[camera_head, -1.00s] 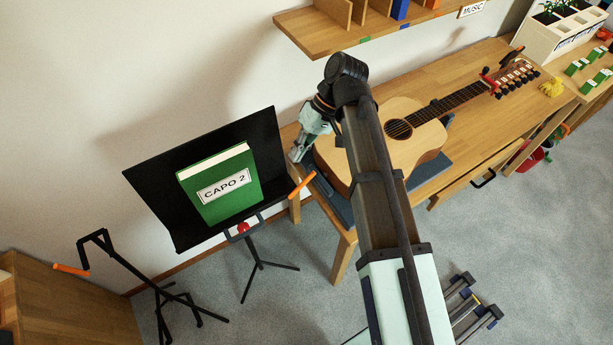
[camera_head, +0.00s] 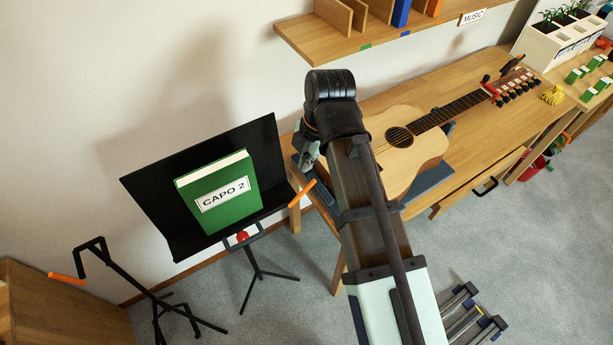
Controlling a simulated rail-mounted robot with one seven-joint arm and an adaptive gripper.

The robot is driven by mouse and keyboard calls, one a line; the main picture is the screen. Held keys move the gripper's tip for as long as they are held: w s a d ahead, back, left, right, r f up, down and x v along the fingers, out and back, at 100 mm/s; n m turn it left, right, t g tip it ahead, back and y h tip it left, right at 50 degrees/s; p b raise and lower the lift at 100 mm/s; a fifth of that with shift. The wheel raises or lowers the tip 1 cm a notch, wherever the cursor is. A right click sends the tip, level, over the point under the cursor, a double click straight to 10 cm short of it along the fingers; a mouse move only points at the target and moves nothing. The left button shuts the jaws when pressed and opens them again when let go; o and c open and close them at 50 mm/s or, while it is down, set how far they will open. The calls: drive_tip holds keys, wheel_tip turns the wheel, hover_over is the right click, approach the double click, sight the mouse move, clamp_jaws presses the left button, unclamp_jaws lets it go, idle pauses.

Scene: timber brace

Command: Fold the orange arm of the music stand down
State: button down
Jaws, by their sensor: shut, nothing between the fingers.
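The music stand (camera_head: 147,190) is black and stands left of the table, with a green book marked CAPO 2 (camera_head: 216,177) on its desk. Its orange arm (camera_head: 302,193) sticks out at the desk's lower right corner and slants up to the right. A red knob (camera_head: 242,236) shows below the desk. My gripper (camera_head: 305,160) is shut and empty. It is a little above the orange arm in the picture and appears apart from it. My own arm hides part of the gripper.
A guitar (camera_head: 415,150) lies on the wooden table (camera_head: 480,160) to the right. A wooden shelf (camera_head: 350,45) overhangs at the top. A black folding stand (camera_head: 130,267) with an orange end (camera_head: 67,279) stands at the left. Grey floor (camera_head: 270,320) is clear in front.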

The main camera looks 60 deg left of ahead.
drive_tip(key=p, duration=0.3)
hover_over(303, 190)
drive_tip(key=s+d, duration=0.2)
wheel_tip(303, 190, down, 9)
drive_tip(key=shift+w+a+f+p, duration=0.3)
drive_tip(key=shift+w+f, duration=0.35)
drive_tip(key=shift+f, duration=0.3)
drive_tip(key=shift+w+a+f+p, duration=0.2)
drive_tip(key=shift+w+a+f, duration=0.1)
drive_tip(key=shift+w+f, duration=0.5)
drive_tip(key=shift+s+f, duration=0.15)
drive_tip(key=shift+a+f, duration=0.1)
